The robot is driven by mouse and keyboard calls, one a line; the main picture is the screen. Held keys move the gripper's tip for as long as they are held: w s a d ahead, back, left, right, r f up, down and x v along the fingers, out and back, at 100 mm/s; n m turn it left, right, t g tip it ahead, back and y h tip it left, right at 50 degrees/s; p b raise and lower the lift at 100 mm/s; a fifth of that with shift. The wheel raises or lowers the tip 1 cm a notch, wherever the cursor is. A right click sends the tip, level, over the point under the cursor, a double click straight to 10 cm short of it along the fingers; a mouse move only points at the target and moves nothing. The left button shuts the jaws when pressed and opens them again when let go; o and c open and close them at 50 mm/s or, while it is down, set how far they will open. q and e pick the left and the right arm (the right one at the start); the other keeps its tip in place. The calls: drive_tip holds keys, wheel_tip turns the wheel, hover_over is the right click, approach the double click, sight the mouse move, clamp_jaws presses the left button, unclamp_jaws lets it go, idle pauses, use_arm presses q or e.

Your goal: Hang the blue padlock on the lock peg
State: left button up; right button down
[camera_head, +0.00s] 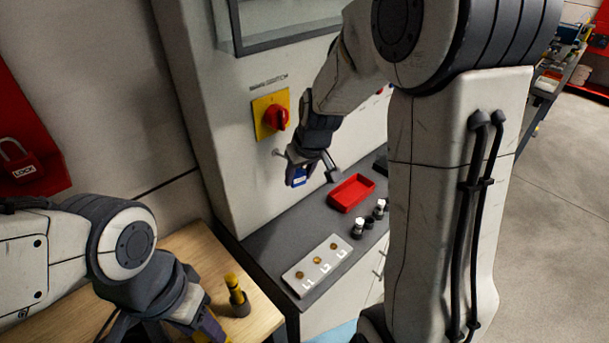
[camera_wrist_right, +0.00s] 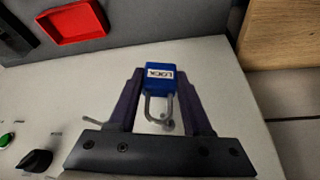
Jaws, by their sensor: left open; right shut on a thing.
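The blue padlock (camera_head: 298,177) is held between the fingers of my right gripper (camera_head: 300,164), in front of the grey cabinet. In the right wrist view the padlock (camera_wrist_right: 160,80) has its LOCK label visible, and its grey shackle extends toward the gripper base. The lock peg (camera_head: 278,152) sticks out of the cabinet below the red and yellow switch, just left of the right gripper. A thin metal rod end (camera_wrist_right: 92,120) shows left of the fingers in the wrist view. I cannot tell whether the shackle touches the peg. My left gripper (camera_head: 208,329) is open at the bottom edge, partly cut off.
The red switch (camera_head: 277,117) sits on a yellow plate above the peg. On the grey counter lie a red tray (camera_head: 351,193), a white plate with brass pieces (camera_head: 318,266) and small bottles (camera_head: 359,228). A yellow and black tool (camera_head: 236,290) stands on the wooden table (camera_head: 193,242).

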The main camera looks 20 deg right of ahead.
drive_tip(key=shift+w+a+f+p, duration=0.15)
drive_tip(key=shift+w+a, duration=0.1)
drive_tip(key=shift+w, duration=0.45)
drive_tip(key=shift+w+a+f+p, duration=0.1)
drive_tip(key=shift+w+a+f, duration=0.15)
drive_tip(key=shift+w, duration=0.4)
drive_tip(key=shift+w+a+f+p, duration=0.15)
drive_tip(key=shift+w+a, duration=0.1)
drive_tip(key=shift+w, duration=0.45)
drive_tip(key=shift+c, duration=1.3)
unclamp_jaws()
